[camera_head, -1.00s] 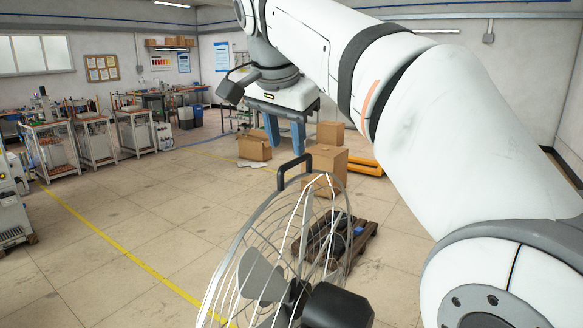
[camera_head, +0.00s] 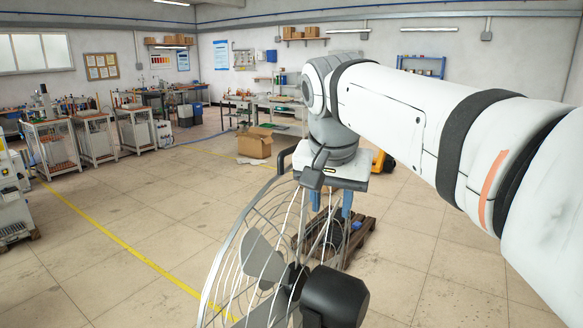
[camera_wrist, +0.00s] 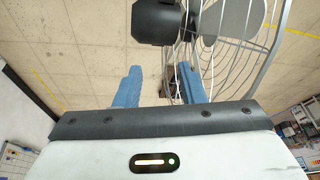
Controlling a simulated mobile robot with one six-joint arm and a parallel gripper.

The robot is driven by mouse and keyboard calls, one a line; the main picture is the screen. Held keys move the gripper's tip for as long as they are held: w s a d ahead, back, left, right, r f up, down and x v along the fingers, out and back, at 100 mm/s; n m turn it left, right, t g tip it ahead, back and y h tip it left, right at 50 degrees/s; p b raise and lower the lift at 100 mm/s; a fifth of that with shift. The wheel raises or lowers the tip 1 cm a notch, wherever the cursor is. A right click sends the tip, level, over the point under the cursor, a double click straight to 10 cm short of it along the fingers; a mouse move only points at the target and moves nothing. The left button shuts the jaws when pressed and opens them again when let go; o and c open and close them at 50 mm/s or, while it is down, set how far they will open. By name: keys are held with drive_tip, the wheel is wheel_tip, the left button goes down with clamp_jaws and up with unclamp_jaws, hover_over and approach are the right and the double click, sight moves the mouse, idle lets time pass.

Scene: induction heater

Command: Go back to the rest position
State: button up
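My gripper (camera_head: 331,203) hangs below my wrist, right of centre in the head view, with its blue fingers pointing down. The fingers are apart, and nothing shows between them as held. In the wrist view, my gripper (camera_wrist: 160,86) also shows its two blue fingers spread with a gap. In the head view, a caged fan with a black motor (camera_head: 335,296) stands in front of me and partly overlaps the gripper's area. The fan's motor also shows at the top of the wrist view (camera_wrist: 160,22).
A pallet (camera_head: 362,238) with dark items stands behind the fan. A cardboard box (camera_head: 255,143) sits on the floor farther back. Workbenches (camera_head: 95,140) line the left wall. The floor left of the fan, crossed by a yellow line (camera_head: 110,235), is clear.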

drive_tip(key=s+d+f+n, duration=0.1)
drive_tip(key=s+d+f, duration=0.1)
drive_tip(key=s+f, duration=0.3)
drive_tip(key=s+d+f+n+b, duration=0.1)
drive_tip(key=s+d+f, duration=0.2)
drive_tip(key=f, duration=0.8)
drive_tip(key=s+d+f+n+b, duration=0.1)
drive_tip(key=s+d+f, duration=0.2)
drive_tip(key=s+f, duration=0.3)
drive_tip(key=shift+s+d+f+n+g+y, duration=0.2)
drive_tip(key=shift+s+f+n+g+y, duration=0.15)
drive_tip(key=shift+f, duration=0.6)
drive_tip(key=shift+s, duration=0.1)
